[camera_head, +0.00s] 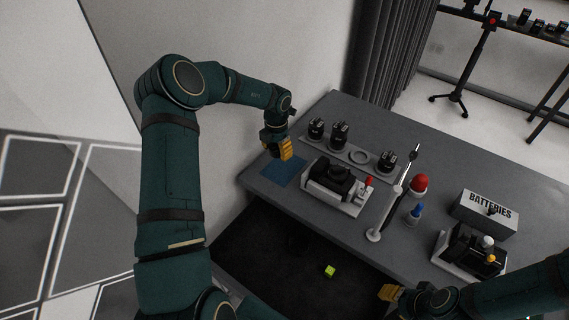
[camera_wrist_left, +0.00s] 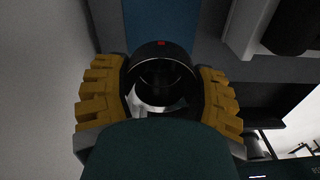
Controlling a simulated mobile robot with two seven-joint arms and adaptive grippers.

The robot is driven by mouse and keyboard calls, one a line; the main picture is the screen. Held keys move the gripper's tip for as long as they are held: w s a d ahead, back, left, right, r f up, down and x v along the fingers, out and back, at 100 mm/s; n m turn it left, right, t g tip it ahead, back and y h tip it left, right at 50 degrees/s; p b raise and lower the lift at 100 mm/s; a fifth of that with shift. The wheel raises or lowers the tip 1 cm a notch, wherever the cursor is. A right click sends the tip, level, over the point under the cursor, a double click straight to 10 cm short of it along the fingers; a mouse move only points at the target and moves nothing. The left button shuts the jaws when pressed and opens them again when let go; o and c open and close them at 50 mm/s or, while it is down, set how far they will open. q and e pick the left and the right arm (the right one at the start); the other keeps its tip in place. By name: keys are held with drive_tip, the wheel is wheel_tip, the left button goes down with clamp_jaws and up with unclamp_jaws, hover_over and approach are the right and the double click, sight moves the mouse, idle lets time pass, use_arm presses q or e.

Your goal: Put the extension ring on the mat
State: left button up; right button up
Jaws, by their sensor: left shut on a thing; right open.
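My left gripper (camera_head: 286,150) is shut on the extension ring, a short black hollow cylinder with a red mark on its rim. The ring (camera_wrist_left: 161,52) shows between the yellow fingers in the left wrist view, and the fingers hide it in the head view. The blue mat (camera_head: 270,174) lies at the table's left corner, just below and beside the left gripper in the head view. It also shows as a blue strip (camera_wrist_left: 160,20) beyond the ring in the left wrist view. My right gripper (camera_head: 390,293) is open and empty near the table's front edge.
A rack (camera_head: 359,157) with several black lenses and an empty round seat stands behind the mat. A white device with a black top (camera_head: 335,184) stands right of the mat.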

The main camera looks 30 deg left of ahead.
sight(278, 173)
use_arm(q)
drive_tip(key=shift+w+d+f, duration=0.1)
drive_tip(key=shift+w+f, duration=0.05)
drive_tip(key=shift+f, duration=0.15)
wheel_tip(278, 173, down, 9)
drive_tip(key=shift+f+b, duration=0.1)
drive_tip(key=shift+b, duration=0.2)
drive_tip(key=o, duration=1.2)
drive_tip(key=shift+f, duration=0.1)
drive_tip(key=shift+o, duration=0.2)
wheel_tip(278, 173, up, 12)
drive_tip(key=shift+r+p, duration=0.2)
drive_tip(key=shift+p, duration=0.2)
drive_tip(key=shift+f, duration=0.1)
